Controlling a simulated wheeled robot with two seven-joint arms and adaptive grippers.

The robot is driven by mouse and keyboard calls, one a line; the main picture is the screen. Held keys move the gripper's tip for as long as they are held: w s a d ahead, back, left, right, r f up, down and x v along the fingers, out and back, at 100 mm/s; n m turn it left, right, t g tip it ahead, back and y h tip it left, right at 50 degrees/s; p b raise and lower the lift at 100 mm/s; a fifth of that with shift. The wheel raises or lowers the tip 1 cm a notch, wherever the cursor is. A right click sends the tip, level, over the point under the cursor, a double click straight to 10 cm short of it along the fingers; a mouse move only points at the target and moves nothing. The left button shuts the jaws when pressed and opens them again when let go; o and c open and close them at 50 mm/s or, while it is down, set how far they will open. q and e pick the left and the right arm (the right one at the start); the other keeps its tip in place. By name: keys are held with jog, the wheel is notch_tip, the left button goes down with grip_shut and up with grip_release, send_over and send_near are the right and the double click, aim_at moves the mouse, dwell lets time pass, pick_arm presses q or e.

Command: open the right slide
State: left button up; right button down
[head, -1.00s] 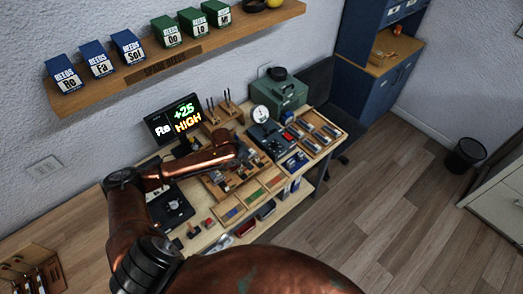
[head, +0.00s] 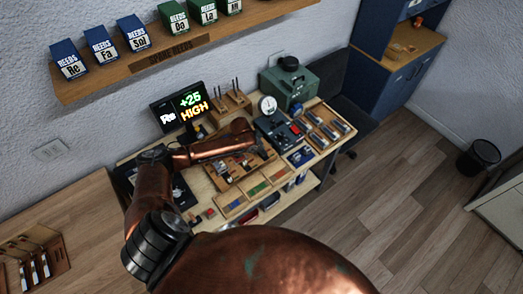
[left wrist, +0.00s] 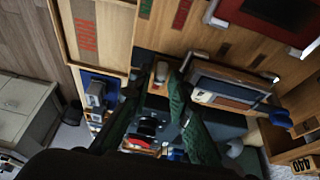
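My left arm reaches from the left over the workbench (head: 300,182). Its left gripper is mostly hidden behind the wrist in the head view, above the wooden tray of small parts in mid-bench. In the left wrist view the two dark green fingers of my left gripper (left wrist: 168,72) stand apart, with a gap between their tips and nothing clearly held. I cannot tell for certain which part is the right slide. My right gripper is not in view.
A screen (head: 180,110) reads "Re +25 HIGH". A round dial gauge (head: 267,104), a green case (head: 290,84) and a tray of silver bars (head: 325,127) stand on the bench. A shelf (head: 185,45) of reed boxes hangs above.

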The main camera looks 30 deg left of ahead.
pick_arm(q)
jog(key=c, duration=0.3)
grip_shut()
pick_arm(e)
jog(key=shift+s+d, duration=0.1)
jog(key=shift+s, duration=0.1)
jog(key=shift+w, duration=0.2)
